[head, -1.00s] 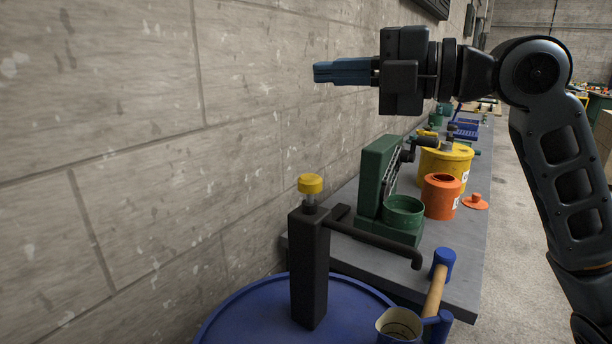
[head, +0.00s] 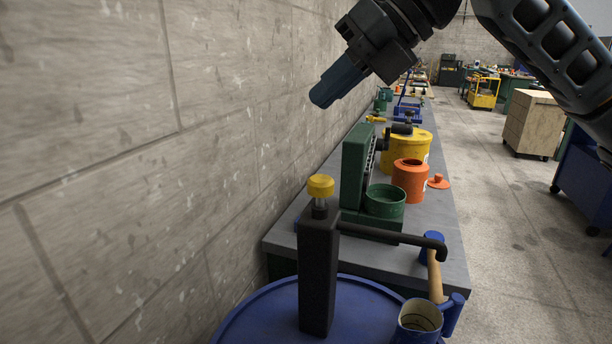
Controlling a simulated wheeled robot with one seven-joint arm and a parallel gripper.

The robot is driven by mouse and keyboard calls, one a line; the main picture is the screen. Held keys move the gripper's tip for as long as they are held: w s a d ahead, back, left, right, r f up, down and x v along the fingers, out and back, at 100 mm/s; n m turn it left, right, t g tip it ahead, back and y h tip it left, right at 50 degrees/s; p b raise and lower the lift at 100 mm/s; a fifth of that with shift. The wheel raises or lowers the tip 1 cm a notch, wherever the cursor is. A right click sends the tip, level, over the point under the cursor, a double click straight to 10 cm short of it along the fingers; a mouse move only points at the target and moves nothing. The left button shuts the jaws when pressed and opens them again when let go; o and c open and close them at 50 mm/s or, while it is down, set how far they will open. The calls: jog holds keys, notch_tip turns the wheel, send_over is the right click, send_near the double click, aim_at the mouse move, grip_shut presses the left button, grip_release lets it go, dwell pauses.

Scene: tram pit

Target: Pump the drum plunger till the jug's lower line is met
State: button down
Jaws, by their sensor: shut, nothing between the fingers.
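The drum pump is a dark square column (head: 318,272) standing on the blue drum lid (head: 262,318). Its yellow plunger knob (head: 320,186) sits on a short metal rod above the column. A dark spout (head: 400,237) reaches right and bends down at its end. The jug (head: 418,322), pale inside with a blue handle, is below the spout end at the bottom edge; a dark line shows on its inner wall, but the liquid level is unclear. My gripper (head: 322,95) is shut and empty, tilted down-left, above and apart from the yellow knob.
A grey bench behind the drum (head: 440,220) holds a green device (head: 357,165) with a green bowl (head: 384,200), an orange can (head: 410,180), its lid (head: 438,182), a yellow canister (head: 420,142) and a mallet (head: 434,265). The wall is close on the left.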

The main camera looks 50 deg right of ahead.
aim_at(318, 178)
jog(key=shift+f, duration=0.15)
notch_tip(318, 178, down, 8)
jog(key=b, duration=0.6)
jog(key=shift+f, duration=0.25)
jog(key=shift+f+b, duration=0.1)
jog(key=shift+b, duration=0.25)
dwell(1.5)
jog(key=shift+f+b, duration=0.3)
jog(key=shift+f+b, duration=1.1)
jog(key=shift+f, duration=0.15)
dwell(1.4)
jog(key=shift+r, duration=0.15)
jog(key=shift+r+p, duration=1.05)
jog(key=shift+r, duration=0.5)
jog(key=shift+r+p, duration=1.7)
jog(key=shift+r, duration=0.8)
